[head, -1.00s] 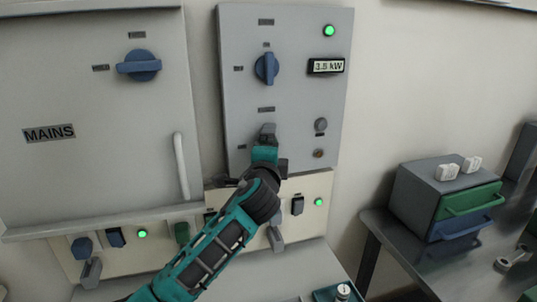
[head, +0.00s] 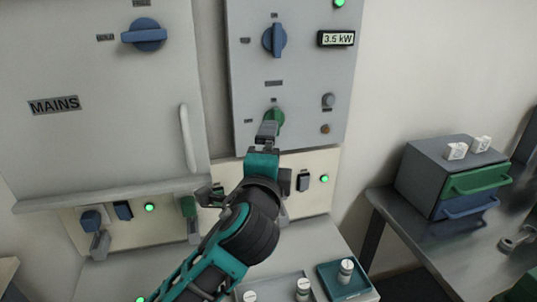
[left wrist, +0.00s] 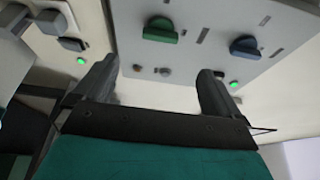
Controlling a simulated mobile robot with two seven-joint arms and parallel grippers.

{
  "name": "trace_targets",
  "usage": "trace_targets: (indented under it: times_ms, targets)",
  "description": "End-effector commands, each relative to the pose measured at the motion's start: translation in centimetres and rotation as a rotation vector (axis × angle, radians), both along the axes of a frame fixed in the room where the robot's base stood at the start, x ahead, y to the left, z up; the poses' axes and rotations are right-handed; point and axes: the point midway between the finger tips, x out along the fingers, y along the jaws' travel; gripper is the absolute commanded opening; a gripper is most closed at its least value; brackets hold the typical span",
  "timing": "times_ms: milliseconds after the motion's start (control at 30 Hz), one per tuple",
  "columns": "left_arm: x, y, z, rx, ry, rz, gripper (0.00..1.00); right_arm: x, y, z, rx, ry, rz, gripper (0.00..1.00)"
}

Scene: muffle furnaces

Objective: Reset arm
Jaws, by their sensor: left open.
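My left gripper (head: 268,132) is in front of the grey control panel (head: 300,75), just below a green rotary knob (head: 276,116). In the left wrist view its two fingers (left wrist: 155,85) stand apart with nothing between them. The green knob (left wrist: 163,30) lies beyond the fingertips in that view, apart from them, beside a blue knob (left wrist: 245,46). In the head view the blue knob (head: 274,40) is upright, above the green one. My right gripper is in neither view.
A MAINS cabinet (head: 90,140) with a handle (head: 187,138) is left. Below the panel is a cream strip (head: 313,168) with switches. A small tray (head: 345,281) and a drawer box (head: 425,165) on a table are right. A display reads 3.5 kW (head: 336,39).

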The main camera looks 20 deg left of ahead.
Motion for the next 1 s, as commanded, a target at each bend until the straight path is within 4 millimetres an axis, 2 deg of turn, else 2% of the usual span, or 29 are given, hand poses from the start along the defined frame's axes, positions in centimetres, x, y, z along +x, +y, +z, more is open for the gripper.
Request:
trace_targets:
  times_ms: [567,667,767,867,1000]
  targets:
    - [0.0,0.0,0.0,0.000,0.000,0.000,0.98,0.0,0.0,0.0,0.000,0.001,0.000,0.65]
    - [-0.1,-0.1,-0.8,-0.017,0.015,-0.009,0.98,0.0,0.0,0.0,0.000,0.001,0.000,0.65]
    - [-0.3,-0.3,-3.9,-0.099,0.066,-0.041,0.98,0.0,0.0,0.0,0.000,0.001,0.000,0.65]
    - [-1.5,-0.7,-9.5,-0.267,0.161,-0.088,0.98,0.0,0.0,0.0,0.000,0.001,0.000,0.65]
    - [-5.1,-1.1,-18.5,-0.603,0.306,-0.113,0.98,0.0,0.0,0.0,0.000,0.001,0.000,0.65]
